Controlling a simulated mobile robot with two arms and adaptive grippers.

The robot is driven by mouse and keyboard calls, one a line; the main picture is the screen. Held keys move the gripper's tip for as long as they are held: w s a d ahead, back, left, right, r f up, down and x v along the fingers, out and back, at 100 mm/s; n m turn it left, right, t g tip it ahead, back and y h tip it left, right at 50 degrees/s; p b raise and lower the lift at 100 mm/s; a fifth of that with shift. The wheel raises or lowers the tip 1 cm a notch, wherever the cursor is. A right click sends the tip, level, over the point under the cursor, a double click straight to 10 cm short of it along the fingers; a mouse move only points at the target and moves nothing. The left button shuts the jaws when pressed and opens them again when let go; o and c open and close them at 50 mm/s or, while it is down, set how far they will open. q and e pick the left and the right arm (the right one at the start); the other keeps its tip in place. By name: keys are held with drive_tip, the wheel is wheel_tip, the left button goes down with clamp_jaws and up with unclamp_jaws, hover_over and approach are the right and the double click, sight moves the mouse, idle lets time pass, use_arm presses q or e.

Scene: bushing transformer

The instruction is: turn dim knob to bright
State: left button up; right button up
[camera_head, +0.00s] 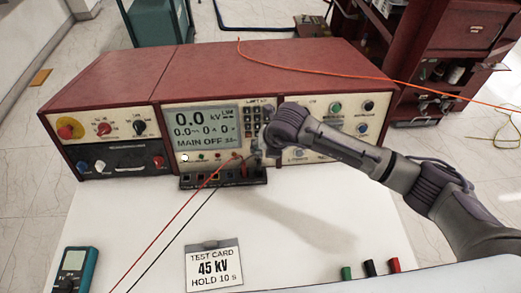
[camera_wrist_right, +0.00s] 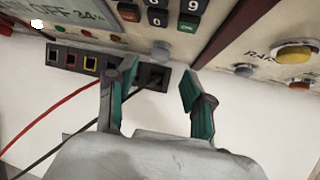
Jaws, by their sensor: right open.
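The red-cased test console (camera_head: 230,72) stands on the white table, its pale front panel facing me. My right gripper (camera_head: 257,152) is in front of its middle panel, below the keypad. In the right wrist view the right gripper (camera_wrist_right: 157,84) is open and empty, its teal-lined fingers spread apart. A small grey round knob (camera_wrist_right: 161,49) shows beyond and between the fingertips, under the keypad; no contact is visible. Its label cannot be read, so I cannot tell if it is the dim knob. In the head view my arm hides that spot. The left gripper is not in view.
The display (camera_head: 205,127) reads 0.0 kV and MAIN OFF. Red and black leads run from a dark socket strip (camera_head: 195,180) below the panel. A test card (camera_head: 213,267) and a teal meter (camera_head: 75,272) lie nearer me. The white table (camera_head: 140,215) has clear room.

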sight(259, 154)
drive_tip(key=x, duration=0.5)
drive_tip(key=shift+w+a+f, duration=0.1)
drive_tip(key=shift+w+f, duration=0.05)
drive_tip(key=shift+f, duration=0.2)
clamp_jaws()
